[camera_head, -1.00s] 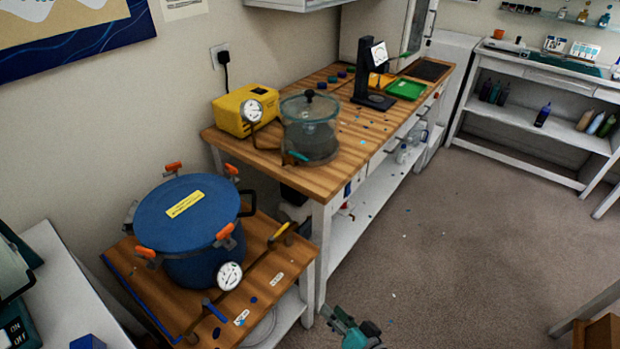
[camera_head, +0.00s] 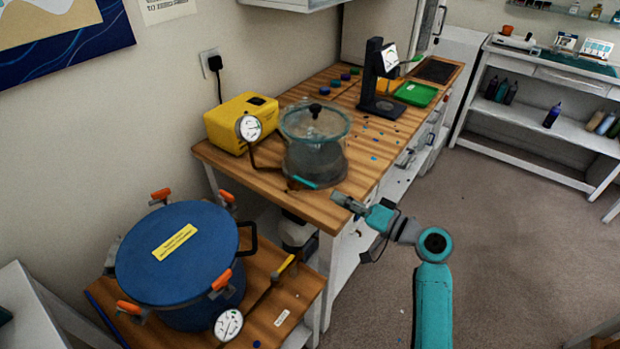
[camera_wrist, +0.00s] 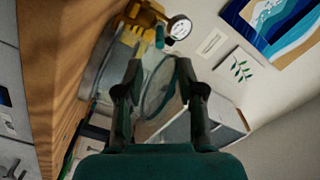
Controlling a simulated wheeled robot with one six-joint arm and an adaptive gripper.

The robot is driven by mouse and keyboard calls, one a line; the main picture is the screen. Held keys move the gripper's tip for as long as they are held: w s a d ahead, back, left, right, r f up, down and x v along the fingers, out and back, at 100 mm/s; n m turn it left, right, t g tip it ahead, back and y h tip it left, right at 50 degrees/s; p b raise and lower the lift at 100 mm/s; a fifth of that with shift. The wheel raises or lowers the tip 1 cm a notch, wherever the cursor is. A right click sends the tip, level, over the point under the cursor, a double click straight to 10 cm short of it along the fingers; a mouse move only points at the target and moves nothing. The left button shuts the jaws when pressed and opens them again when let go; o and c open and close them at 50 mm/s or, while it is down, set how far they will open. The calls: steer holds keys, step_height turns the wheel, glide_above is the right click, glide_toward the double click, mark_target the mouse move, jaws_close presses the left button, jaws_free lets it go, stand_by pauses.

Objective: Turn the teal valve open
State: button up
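The teal valve handle (camera_head: 302,182) lies low at the front of the clear vacuum chamber (camera_head: 314,150), near the bench's front edge. A short teal piece, apparently the same handle, shows in the wrist view (camera_wrist: 160,37) next to the white gauge. My gripper (camera_head: 337,198) is just to the right of the handle in the head view, apart from it. In the wrist view its two fingers (camera_wrist: 159,66) stand apart with nothing between them. The chamber shows beyond the fingers. The valve's body is too small to make out.
A yellow pump (camera_head: 238,122) with a round gauge (camera_head: 249,128) stands left of the chamber. A blue pressure pot (camera_head: 178,255) with orange clamps sits on the lower table. A black stand (camera_head: 376,80) and green tray (camera_head: 416,93) are farther back. Floor to the right is clear.

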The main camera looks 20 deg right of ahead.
mark_target(295, 177)
steer(key=x, duration=1)
steer(key=shift+w+a, duration=0.15)
jaws_close()
